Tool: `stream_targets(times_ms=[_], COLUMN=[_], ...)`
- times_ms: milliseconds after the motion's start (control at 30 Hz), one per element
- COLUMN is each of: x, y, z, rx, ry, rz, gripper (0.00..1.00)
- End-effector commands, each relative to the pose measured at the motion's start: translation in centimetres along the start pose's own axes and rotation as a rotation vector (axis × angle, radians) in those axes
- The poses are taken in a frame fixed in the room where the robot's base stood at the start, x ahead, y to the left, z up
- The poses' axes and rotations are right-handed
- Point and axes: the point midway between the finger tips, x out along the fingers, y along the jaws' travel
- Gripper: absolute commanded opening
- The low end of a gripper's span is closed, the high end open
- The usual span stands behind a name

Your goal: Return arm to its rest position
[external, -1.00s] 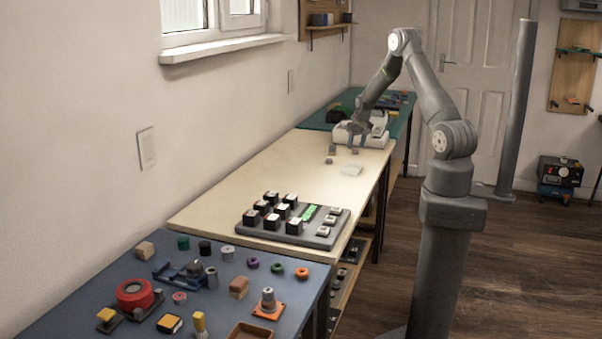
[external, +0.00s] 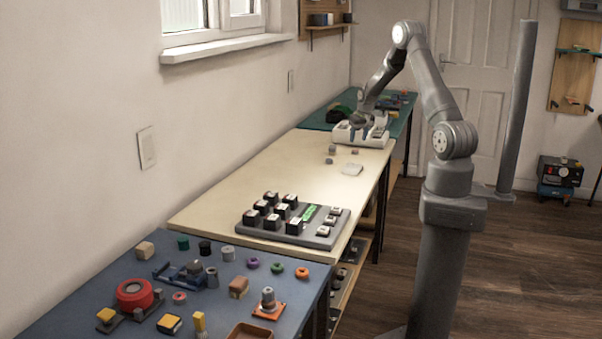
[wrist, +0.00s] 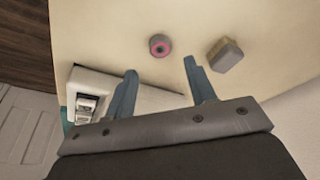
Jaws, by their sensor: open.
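My gripper (external: 373,133) hangs over the white tray-like unit (external: 343,136) at the far end of the cream table. Its two blue fingers (wrist: 161,68) are spread apart in the wrist view, with nothing between them. The white unit also shows in the wrist view (wrist: 90,85), below and partly behind the fingers. A round pink-and-grey part (wrist: 159,46) and a grey-and-tan block (wrist: 226,55) stand on the table just beyond the fingertips, apart from them. My arm is bent at a high elbow.
A grey board with several black blocks (external: 318,238) sits nearer. The blue table (external: 90,277) holds many small parts. A wall stands at the left.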

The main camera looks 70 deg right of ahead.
Motion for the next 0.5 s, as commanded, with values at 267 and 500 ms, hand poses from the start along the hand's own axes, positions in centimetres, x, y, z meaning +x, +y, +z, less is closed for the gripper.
stream_targets(times_ms=[267, 500], x=[-5.2, -2.0], y=[0.0, 0.0], z=[-0.1, 0.2], rx=[0.0, 0.0], ry=[0.003, -0.006], rz=[0.0, 0.0], gripper=[0.5, 0.5])
